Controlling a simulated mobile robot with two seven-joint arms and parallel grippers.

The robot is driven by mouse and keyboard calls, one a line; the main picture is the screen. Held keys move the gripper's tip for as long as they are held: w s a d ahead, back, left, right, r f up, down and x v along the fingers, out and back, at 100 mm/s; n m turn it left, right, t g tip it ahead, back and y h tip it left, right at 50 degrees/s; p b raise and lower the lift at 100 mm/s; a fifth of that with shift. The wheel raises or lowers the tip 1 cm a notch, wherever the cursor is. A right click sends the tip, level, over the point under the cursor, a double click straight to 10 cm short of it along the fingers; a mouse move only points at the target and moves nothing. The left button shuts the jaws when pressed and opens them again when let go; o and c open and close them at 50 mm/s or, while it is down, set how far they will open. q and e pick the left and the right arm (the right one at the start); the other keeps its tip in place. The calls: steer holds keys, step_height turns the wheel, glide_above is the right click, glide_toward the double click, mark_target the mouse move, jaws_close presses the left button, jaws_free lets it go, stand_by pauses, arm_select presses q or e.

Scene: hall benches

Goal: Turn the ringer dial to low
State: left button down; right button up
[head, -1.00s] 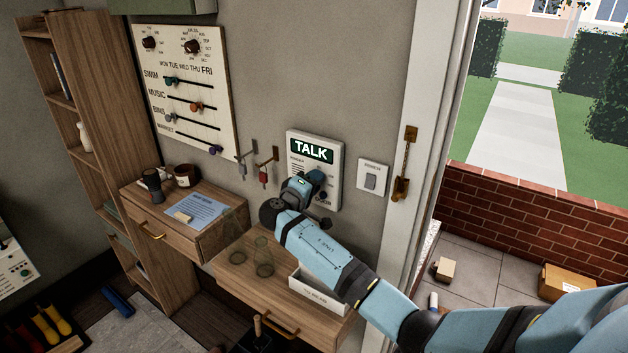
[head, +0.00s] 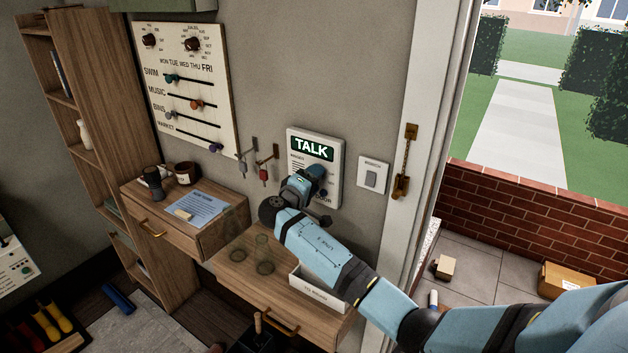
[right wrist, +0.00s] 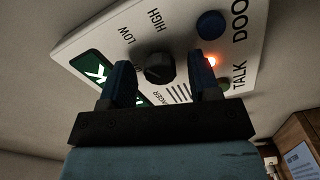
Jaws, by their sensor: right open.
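The wall panel (head: 336,148) carries a lit green TALK sign. In the right wrist view its black ringer dial (right wrist: 158,68) sits near the printed words LOW and HIGH. I cannot tell for sure which way the dial points. My right gripper (head: 315,180) is at the panel and hides the dial in the head view. In the right wrist view, the right gripper (right wrist: 162,82) is open, with a finger on each side of the dial. Gaps show between the fingers and the dial. My left gripper is not in view.
A wall switch (head: 372,177) is right of the panel. Glasses (head: 263,257) and a white box (head: 318,288) stand on the shelf below.

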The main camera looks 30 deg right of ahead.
steer(key=b+v, duration=0.3)
steer(key=v, duration=1)
steer(key=shift+s+a, duration=0.2)
steer(key=shift+a, duration=0.05)
steer(key=s+a+f+n+t+y+p, duration=0.1)
steer(key=s+a+f+n+t+y, duration=0.3)
steer(key=f, duration=0.6)
steer(key=s+f+n+g+y+p, duration=0.1)
steer(key=s+f+y, duration=0.55)
steer(key=f, duration=0.45)
steer(key=s+a+f+m+y+p, duration=0.1)
steer(key=s+a+y, duration=0.1)
steer(key=s, duration=0.5)
steer(key=s+a+f+m+y, duration=0.1)
steer(key=s+a+y, duration=0.2)
steer(key=s, duration=0.5)
steer(key=s+a+f+m+t+y+p, duration=0.1)
steer(key=s+a+f+y, duration=0.1)
steer(key=s+y, duration=0.2)
steer(key=s, duration=0.3)
steer(key=shift+s+a+p, duration=0.2)
steer(key=shift+p, duration=0.1)
